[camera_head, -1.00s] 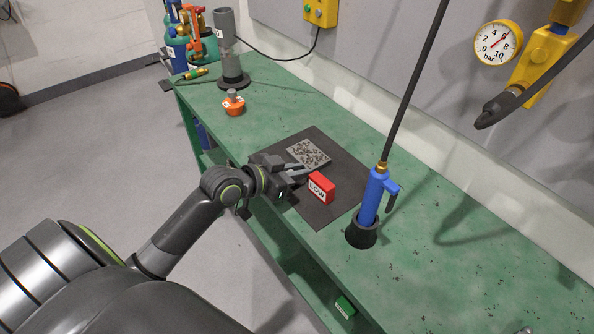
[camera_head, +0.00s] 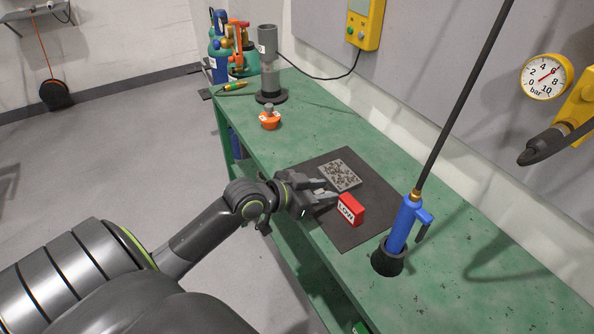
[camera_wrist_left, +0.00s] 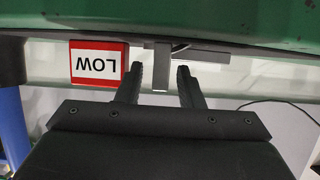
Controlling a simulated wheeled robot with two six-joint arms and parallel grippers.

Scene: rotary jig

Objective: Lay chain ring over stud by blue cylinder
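Blue and teal gas cylinders (camera_head: 221,72) stand at the far end of the green bench, with orange and brass fittings beside them. I cannot make out a chain ring or a stud there; they are too small or hidden. My left gripper (camera_head: 328,191) is over the near edge of the dark mat, close to a red block marked LOW (camera_head: 351,209). In the left wrist view its two fingers (camera_wrist_left: 159,80) are apart, with a narrow grey piece (camera_wrist_left: 161,66) showing beyond the gap. The red block (camera_wrist_left: 97,64) is left of the fingers there. My right gripper is out of view.
A speckled grey plate (camera_head: 340,174) lies on the mat (camera_head: 382,191). A blue-handled tool (camera_head: 404,225) stands in a black holder at right, its hose rising. An orange-based object (camera_head: 269,120) and a grey column (camera_head: 268,45) stand farther back. Bench between is clear.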

